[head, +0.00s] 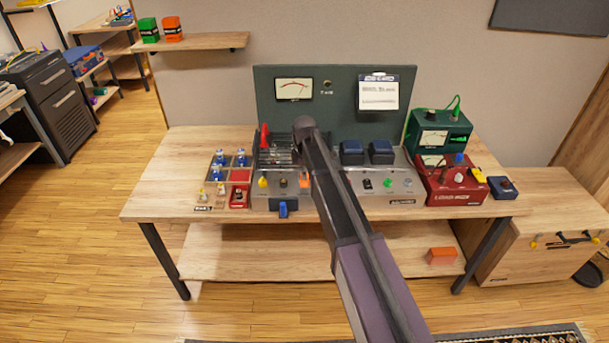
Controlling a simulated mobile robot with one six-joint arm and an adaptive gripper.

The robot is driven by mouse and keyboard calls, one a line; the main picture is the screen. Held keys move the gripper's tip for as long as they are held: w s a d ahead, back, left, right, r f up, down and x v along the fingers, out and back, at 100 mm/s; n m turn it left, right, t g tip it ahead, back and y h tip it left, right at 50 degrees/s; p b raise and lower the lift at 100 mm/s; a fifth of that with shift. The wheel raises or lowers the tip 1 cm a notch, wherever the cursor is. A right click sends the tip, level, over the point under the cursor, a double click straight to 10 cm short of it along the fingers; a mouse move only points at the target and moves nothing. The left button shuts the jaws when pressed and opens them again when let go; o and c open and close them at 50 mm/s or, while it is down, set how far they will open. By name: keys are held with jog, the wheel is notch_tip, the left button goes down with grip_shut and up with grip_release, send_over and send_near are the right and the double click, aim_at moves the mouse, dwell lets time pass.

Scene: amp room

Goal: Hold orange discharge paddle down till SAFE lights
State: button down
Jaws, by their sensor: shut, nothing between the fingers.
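The orange discharge paddle (304,181) sits at the front of the sloped grey control panel (332,190), right of a yellow knob (263,182). My arm reaches in from the lower right, and its dark end is over the panel. My gripper (303,160) is small and dark against the panel, shut and empty, close above the paddle in the picture. I cannot tell whether it touches the paddle. My arm covers part of the panel just right of the paddle. I cannot make out a lit SAFE lamp.
A red-handled lever (264,136) stands at the panel's back left. Blue-topped parts (220,158) stand to the left on the wooden bench (165,180). Two dark blue blocks (366,151), a red box (452,185) and a green meter (438,132) stand to the right.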

jog(key=shift+f+b, duration=0.75)
jog(key=shift+f, duration=0.25)
jog(key=shift+a, duration=0.1)
